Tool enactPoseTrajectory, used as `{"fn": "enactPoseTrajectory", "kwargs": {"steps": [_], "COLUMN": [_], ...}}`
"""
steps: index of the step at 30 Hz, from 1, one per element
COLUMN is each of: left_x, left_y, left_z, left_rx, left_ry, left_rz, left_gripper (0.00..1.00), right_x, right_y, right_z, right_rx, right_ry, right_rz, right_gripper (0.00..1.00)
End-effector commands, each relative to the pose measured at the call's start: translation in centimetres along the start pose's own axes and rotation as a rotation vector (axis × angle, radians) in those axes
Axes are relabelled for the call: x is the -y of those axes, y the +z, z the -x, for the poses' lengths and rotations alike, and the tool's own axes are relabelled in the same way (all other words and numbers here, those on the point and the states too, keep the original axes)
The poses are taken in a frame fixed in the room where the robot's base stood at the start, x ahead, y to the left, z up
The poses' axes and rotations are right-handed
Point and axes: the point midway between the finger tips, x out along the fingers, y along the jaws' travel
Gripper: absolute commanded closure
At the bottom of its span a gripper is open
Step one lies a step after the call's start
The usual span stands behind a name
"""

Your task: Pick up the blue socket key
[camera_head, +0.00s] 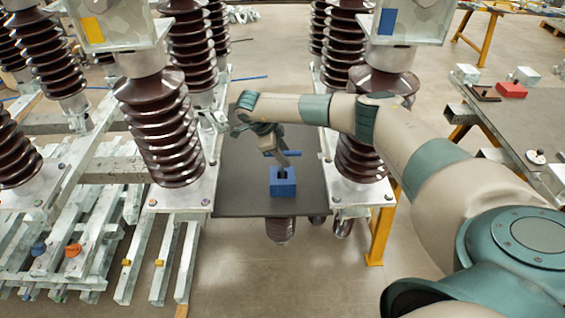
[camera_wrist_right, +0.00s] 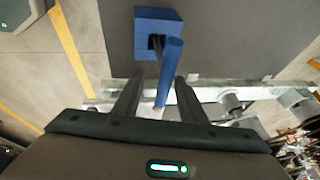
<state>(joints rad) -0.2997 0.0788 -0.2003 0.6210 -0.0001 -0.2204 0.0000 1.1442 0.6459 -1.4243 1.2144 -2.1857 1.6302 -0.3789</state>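The blue socket key (camera_head: 293,153) has a blue bar handle on top of a dark shaft. It stands in a blue block (camera_head: 283,188) on the dark table. In the right wrist view the key's handle (camera_wrist_right: 171,62) runs toward me from the block (camera_wrist_right: 146,35), with its near end between my right fingers. My right gripper (camera_head: 280,157) is at the handle, pointing down. The right wrist view shows its fingers (camera_wrist_right: 159,80) apart, with gaps on both sides of the bar, so it looks open. My left gripper is not in view.
The dark table (camera_head: 240,195) is otherwise clear. Tall brown ribbed insulators (camera_head: 160,130) stand on both sides of it, close to my right arm. A dark bench (camera_head: 540,125) with a red block (camera_head: 511,90) is at the right. Metal frames (camera_head: 75,225) fill the left.

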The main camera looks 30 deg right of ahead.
Motion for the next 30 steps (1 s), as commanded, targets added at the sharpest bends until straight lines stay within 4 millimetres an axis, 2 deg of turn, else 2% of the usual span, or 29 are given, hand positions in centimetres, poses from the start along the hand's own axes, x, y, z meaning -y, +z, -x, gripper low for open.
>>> {"fn": "enactPoseTrajectory", "kwargs": {"steps": [8, 19, 30], "left_x": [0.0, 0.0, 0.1], "left_y": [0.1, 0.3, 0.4], "left_z": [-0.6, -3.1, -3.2], "left_rx": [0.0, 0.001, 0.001], "left_ry": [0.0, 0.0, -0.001], "left_rz": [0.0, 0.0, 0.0], "left_gripper": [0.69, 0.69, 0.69], "right_x": [0.1, 0.7, 0.8], "right_y": [0.0, 0.0, -0.1], "right_z": [-0.8, -4.9, -5.2], "right_rx": [-0.001, -0.002, -0.001], "right_ry": [0.001, 0.001, 0.0], "right_rz": [-0.001, -0.001, 0.0], "right_gripper": [0.62, 0.62, 0.62]}}
